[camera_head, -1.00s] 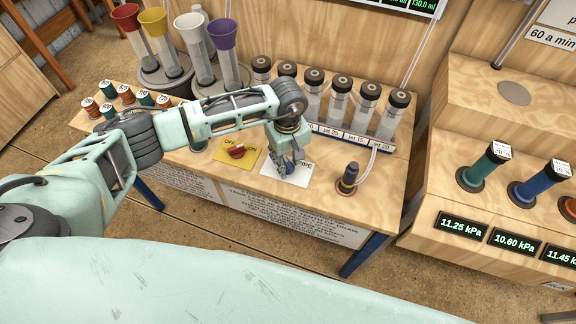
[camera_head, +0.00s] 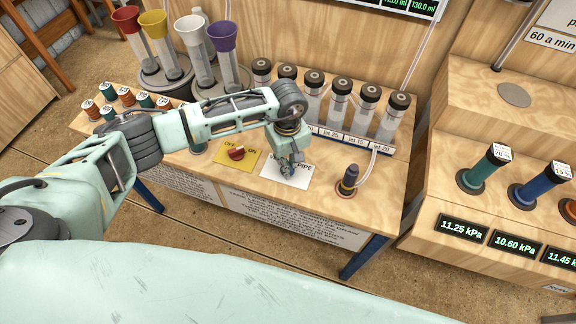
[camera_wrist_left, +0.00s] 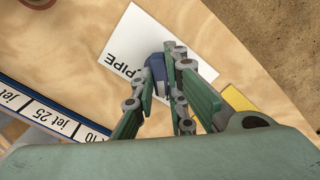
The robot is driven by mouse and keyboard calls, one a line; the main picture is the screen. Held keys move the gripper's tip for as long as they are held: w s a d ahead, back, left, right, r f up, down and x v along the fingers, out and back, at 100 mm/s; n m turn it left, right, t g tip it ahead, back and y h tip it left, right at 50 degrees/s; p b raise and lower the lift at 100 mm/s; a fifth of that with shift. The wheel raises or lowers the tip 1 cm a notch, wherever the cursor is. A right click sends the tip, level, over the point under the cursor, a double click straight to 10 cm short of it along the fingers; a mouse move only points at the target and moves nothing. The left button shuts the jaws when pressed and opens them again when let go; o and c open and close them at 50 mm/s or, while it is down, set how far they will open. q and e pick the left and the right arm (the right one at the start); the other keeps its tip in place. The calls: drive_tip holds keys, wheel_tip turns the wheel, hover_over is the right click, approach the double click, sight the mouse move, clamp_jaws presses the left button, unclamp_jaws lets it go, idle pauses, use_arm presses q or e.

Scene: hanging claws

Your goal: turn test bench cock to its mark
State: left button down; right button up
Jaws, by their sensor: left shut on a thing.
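My left gripper (camera_head: 287,170) points down over a white plate (camera_head: 272,172) near the front of the wooden bench. In the left wrist view the gripper (camera_wrist_left: 164,76) is shut on a small dark blue cock handle (camera_wrist_left: 155,61), which stands above the same white plate (camera_wrist_left: 140,35) marked "PIPE". The fingers hide part of the handle and the plate's other lettering. I cannot make out a mark. A red knob (camera_head: 237,152) sits to the left on a yellow plate (camera_head: 222,156) marked OFF and ON. My right gripper is not in view.
Several capped clear tubes (camera_head: 339,100) stand behind, above jet labels. A dark blue fitting with a hose (camera_head: 348,179) stands to the right. Funnels (camera_head: 222,37) and spools (camera_head: 108,112) are at the left. Another bench with kPa readouts (camera_head: 461,225) is at the right.

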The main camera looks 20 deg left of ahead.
use_arm(q)
drive_tip(key=shift+f+m+b, duration=0.15)
drive_tip(key=shift+m+b, duration=2.35)
drive_tip(key=shift+b, duration=0.05)
drive_tip(key=shift+m+b, duration=0.3)
